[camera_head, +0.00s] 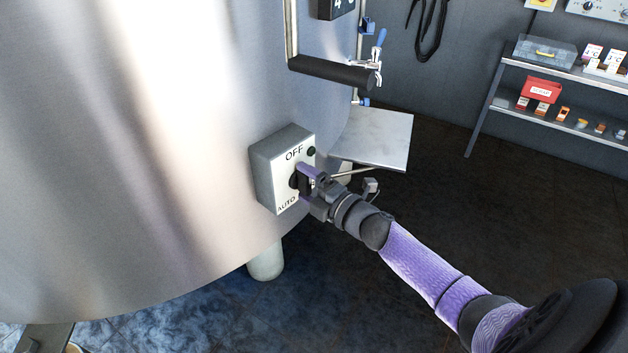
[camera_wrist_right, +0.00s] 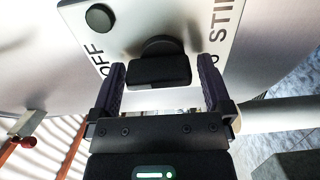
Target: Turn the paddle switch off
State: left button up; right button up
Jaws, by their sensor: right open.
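A grey switch box (camera_head: 271,178) is fixed to the side of the steel tank (camera_head: 150,120). Its front reads OFF at the top and AUTO at the lower left in the head view. My right gripper (camera_head: 304,182) is open at the front of the box and hides part of it. In the right wrist view, the black paddle switch (camera_wrist_right: 160,70) sits between the two purple fingers of my right gripper (camera_wrist_right: 163,78), with gaps showing on both sides. Lettering for OFF and AUTO STIR shows partly there. Which label the paddle points at is unclear. My left gripper is out of view.
A round black button (camera_wrist_right: 99,18) is on the box face near OFF. A metal plate (camera_head: 375,138) and a black-sleeved pipe (camera_head: 330,72) jut from the tank nearby. A shelf (camera_head: 560,110) stands at the back right. Dark floor is clear between.

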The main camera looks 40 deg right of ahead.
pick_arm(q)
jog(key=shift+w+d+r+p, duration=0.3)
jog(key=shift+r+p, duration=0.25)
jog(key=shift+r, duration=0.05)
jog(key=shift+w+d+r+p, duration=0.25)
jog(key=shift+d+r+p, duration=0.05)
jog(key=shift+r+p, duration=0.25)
pick_arm(e)
jog(key=v, duration=0.9)
jog(key=shift+s, duration=0.35)
jog(key=shift+d, duration=0.1)
